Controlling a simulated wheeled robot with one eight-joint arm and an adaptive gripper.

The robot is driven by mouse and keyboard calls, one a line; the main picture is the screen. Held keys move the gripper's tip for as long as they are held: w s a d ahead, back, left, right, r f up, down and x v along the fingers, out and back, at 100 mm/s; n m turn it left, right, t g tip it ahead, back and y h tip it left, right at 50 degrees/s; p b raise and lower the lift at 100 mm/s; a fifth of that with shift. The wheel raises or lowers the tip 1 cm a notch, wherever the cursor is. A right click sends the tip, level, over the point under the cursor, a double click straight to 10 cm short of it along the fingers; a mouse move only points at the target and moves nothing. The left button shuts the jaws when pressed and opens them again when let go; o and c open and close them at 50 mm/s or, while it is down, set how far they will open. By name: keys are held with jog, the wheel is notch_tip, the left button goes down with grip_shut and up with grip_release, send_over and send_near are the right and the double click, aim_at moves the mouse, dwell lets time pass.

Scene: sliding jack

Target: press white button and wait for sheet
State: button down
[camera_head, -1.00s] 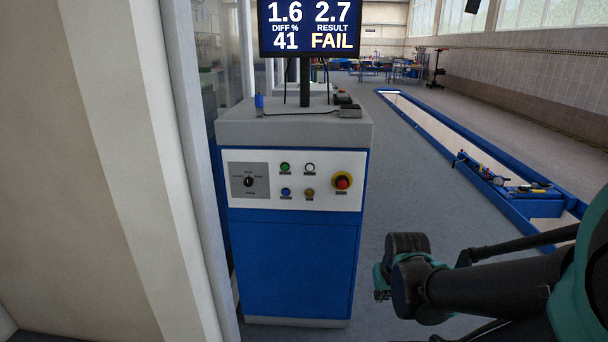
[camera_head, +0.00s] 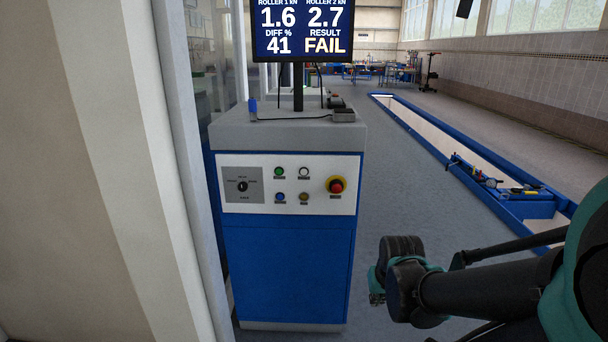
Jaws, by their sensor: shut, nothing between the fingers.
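The white button (camera_head: 304,172) is on the white control panel (camera_head: 318,203) of a blue and grey cabinet, in the top row right of a green button (camera_head: 279,172). A blue button, a yellowish button and a red stop button (camera_head: 336,185) on yellow are also on the panel. My gripper (camera_head: 377,298) is at the lower right, small and partly hidden by my wrist. It appears shut and empty, apart from the cabinet and lower than the panel. No sheet is visible.
The cabinet (camera_head: 287,260) stands beside a pale wall and pillar (camera_head: 90,180) on the left. A monitor (camera_head: 303,28) above it reads FAIL. A long blue-edged pit (camera_head: 440,150) with a jack runs along the right. Grey floor between cabinet and pit is clear.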

aim_at(304, 175)
dwell(0.9)
jog(key=w+a+r+m+t+y, duration=0.1)
jog(key=w+a+r+m, duration=0.2)
jog(key=w, duration=0.7)
jog(key=w+a+r+m+t+y, duration=0.1)
jog(key=w+a+r+m, duration=0.3)
jog(key=w+a+r, duration=0.4)
jog(key=w+a+r+m+t+y, duration=0.1)
jog(key=w+a+r+m+t, duration=0.2)
jog(key=w, duration=1.1)
jog(key=a+r+m, duration=0.1)
jog(key=a+r, duration=0.2)
jog(key=a, duration=0.2)
jog(key=shift+a+r+y, duration=0.15)
jog(key=shift+a+y, duration=0.1)
jog(key=shift+y, duration=0.05)
jog(key=shift+w+d, duration=0.15)
jog(key=shift+w, duration=4.2)
jog(key=shift+w, duration=0.1)
jog(key=shift+w, duration=0.3)
